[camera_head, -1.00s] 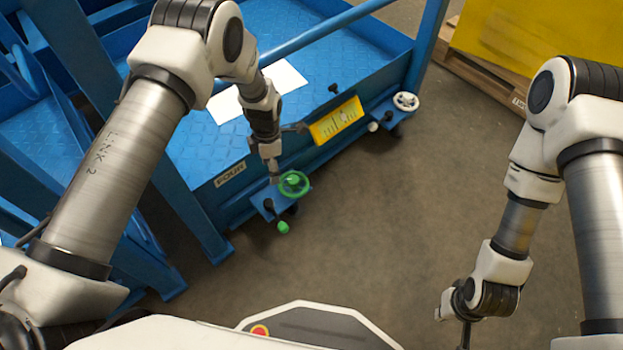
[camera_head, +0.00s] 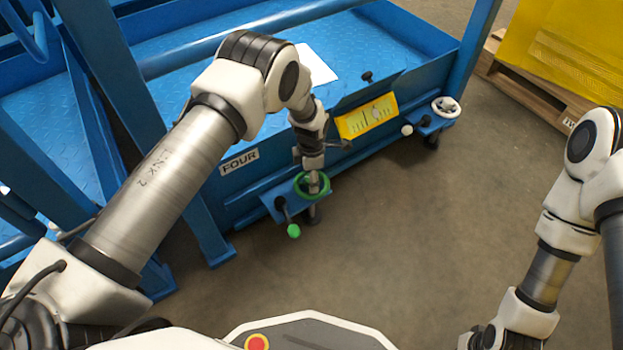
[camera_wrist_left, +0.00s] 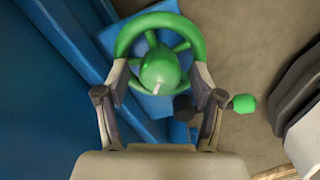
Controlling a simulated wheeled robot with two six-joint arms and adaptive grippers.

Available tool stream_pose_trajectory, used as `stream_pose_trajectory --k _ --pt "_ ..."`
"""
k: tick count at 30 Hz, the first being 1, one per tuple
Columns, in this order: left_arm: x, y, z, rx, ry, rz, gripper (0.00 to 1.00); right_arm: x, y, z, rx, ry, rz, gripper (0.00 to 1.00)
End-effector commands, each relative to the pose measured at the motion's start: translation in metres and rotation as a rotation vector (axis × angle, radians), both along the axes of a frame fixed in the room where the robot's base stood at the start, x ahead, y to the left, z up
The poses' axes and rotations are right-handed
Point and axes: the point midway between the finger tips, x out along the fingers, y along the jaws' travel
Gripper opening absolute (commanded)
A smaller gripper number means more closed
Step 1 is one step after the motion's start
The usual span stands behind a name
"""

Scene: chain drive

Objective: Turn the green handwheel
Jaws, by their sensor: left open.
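The green handwheel (camera_head: 327,187) sits on a small blue bracket at the lower front edge of the blue platform. In the left wrist view the handwheel (camera_wrist_left: 160,66) shows its ring, spokes, rounded hub and a white mark on the hub. My left gripper (camera_head: 313,186) is over the wheel. In the wrist view the open left gripper (camera_wrist_left: 160,74) has one finger on each side of the hub, overlapping the near rim. I cannot tell whether the fingers touch it. My right arm is at the right; its gripper is out of frame.
A lever with a green knob (camera_head: 293,231) stands beside the handwheel. A yellow scale plate (camera_head: 366,118) and a white handwheel (camera_head: 446,106) are farther right along the platform. The floor in front is clear.

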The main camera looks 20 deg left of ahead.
Motion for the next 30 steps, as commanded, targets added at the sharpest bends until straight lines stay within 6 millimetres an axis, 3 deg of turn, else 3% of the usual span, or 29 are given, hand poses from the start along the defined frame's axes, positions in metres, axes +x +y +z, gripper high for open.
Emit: stream_pose_trajectory --k 4,5,9,10,22,30 --pt "0.0002 0.0001 0.0012 0.0 0.0 0.0 0.67 0.0001 0.0 0.0011 0.0 0.0 0.0 0.0" --pt "0.0 0.0001 0.0012 0.0 0.0 0.0 0.6 0.0001 0.0 0.001 0.0 0.0 0.0 0.0" --pt "0.0 0.0001 0.0012 0.0 0.0 0.0 0.11 0.0001 0.0 0.001 0.0 0.0 0.0 0.0" --pt "0.0 0.0001 0.0011 0.0 0.0 0.0 0.07 0.0001 0.0 0.001 0.0 0.0 0.0 0.0" --pt "-0.0003 0.0002 0.0014 0.0 0.001 -0.036 0.07 0.0001 0.0 0.0032 0.0 0.0 0.0 0.0" --pt "-0.0002 0.0002 0.0024 0.0 0.001 -0.177 0.07 0.0001 0.0 0.0105 0.0 0.0 0.0 0.0"
